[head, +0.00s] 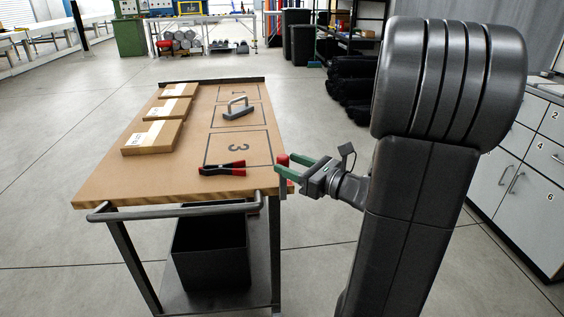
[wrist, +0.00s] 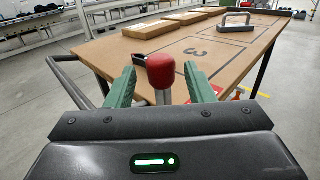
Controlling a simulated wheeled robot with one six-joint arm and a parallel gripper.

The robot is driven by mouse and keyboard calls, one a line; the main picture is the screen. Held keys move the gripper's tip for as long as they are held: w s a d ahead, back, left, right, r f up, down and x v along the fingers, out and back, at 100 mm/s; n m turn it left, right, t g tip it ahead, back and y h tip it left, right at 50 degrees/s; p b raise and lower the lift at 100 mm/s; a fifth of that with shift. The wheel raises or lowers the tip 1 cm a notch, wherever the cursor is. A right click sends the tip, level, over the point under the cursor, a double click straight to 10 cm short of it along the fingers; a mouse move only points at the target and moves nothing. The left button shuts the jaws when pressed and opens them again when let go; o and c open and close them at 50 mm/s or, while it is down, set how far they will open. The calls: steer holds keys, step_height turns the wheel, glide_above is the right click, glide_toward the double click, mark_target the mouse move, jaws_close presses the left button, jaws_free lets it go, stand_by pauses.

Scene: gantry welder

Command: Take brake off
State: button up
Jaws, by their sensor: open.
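A brake lever with a red rounded knob (wrist: 160,70) on a grey metal stem stands at the near right corner of the wood-topped cart (head: 170,185). In the head view the knob (head: 282,159) shows just off the cart's edge. My gripper (head: 285,165) has green fingers and is open at that corner. In the wrist view the knob is between the two spread fingers, with gaps visible on both sides. The lever's lower end is hidden behind the gripper body.
On the cart lie a red-and-black clamp (head: 222,168), a grey handled block (head: 238,108) and cardboard boxes (head: 152,137). A push bar (head: 150,213) crosses the cart's near end. A black bin (head: 211,250) sits on its lower shelf. Cabinets (head: 518,150) stand at right; the floor between is clear.

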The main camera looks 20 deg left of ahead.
steer(key=shift+x, duration=1.5)
jaws_close()
